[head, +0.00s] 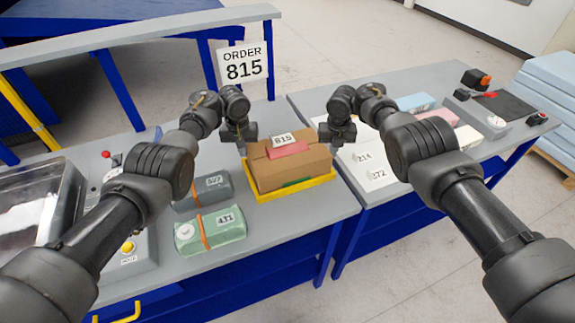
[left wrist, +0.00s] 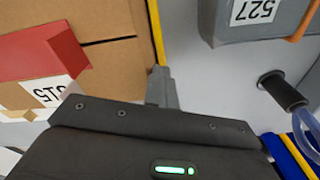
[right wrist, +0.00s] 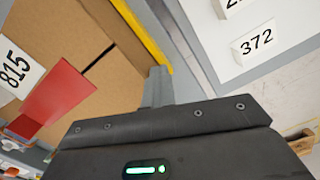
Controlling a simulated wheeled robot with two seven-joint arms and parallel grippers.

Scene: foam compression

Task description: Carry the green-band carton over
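The brown carton (head: 285,166) stands upright in a yellow-rimmed tray (head: 333,173). A bit of green (head: 297,183) shows low on its near side, and a red piece (head: 289,149) and an 815 label lie on top. My left gripper (head: 241,149) is at the carton's left side and my right gripper (head: 326,143) at its right side. Their fingers look closed together with nothing between them, also in the left wrist view (left wrist: 160,88) and right wrist view (right wrist: 158,88). Whether either finger touches the carton, I cannot tell.
A grey package (head: 203,191) labelled 527 and a green package (head: 210,230) with orange straps lie left of the tray. Right of it, the adjoining table has white pads marked 214 and 372 (head: 378,177). An ORDER 815 sign (head: 243,64) stands behind.

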